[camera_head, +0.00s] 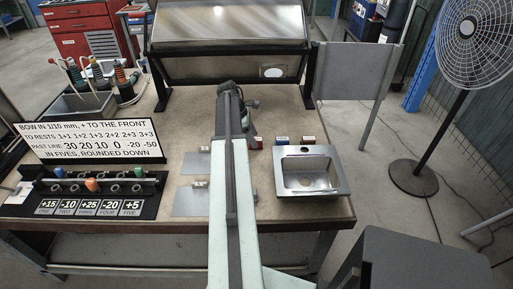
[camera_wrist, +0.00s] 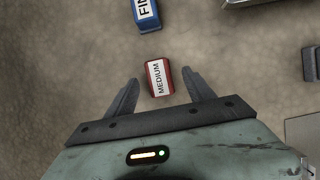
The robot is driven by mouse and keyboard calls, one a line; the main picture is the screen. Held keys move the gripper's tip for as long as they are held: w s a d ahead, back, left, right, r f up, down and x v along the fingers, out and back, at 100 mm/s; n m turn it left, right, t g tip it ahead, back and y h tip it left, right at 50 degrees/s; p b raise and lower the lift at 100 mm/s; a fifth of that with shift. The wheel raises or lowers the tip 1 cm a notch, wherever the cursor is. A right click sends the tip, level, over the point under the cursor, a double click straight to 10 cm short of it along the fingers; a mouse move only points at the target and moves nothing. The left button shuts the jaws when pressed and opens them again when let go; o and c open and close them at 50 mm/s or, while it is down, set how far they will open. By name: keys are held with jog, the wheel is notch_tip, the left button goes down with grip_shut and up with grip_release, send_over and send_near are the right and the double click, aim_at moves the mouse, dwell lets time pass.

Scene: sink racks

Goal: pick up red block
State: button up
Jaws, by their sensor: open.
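The red block (camera_wrist: 159,78) has a white label reading MEDIUM and lies on the worn bench top. In the wrist view it sits between the two fingers of my gripper (camera_wrist: 160,79), which is open, with a visible gap on both sides. The height of the fingers above the bench is hard to tell. In the head view a red block (camera_head: 256,143) shows just right of my arm, left of the sink; my fingertips are not clearly visible there.
A blue block (camera_wrist: 146,14) with a white label lies beyond the red one. The metal sink (camera_head: 335,173) stands to the right, with another small block (camera_head: 308,140) behind it. Grey plates (camera_head: 191,201) lie left of my arm. A rack with a sign (camera_head: 88,143) stands further left.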

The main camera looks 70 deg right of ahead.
jog(key=b+x, duration=0.2)
jog(key=x, duration=0.1)
jog(key=shift+f, duration=0.25)
jog(key=shift+r, duration=0.2)
grip_shut()
jog(key=shift+p, duration=0.3)
jog(key=shift+r, duration=0.15)
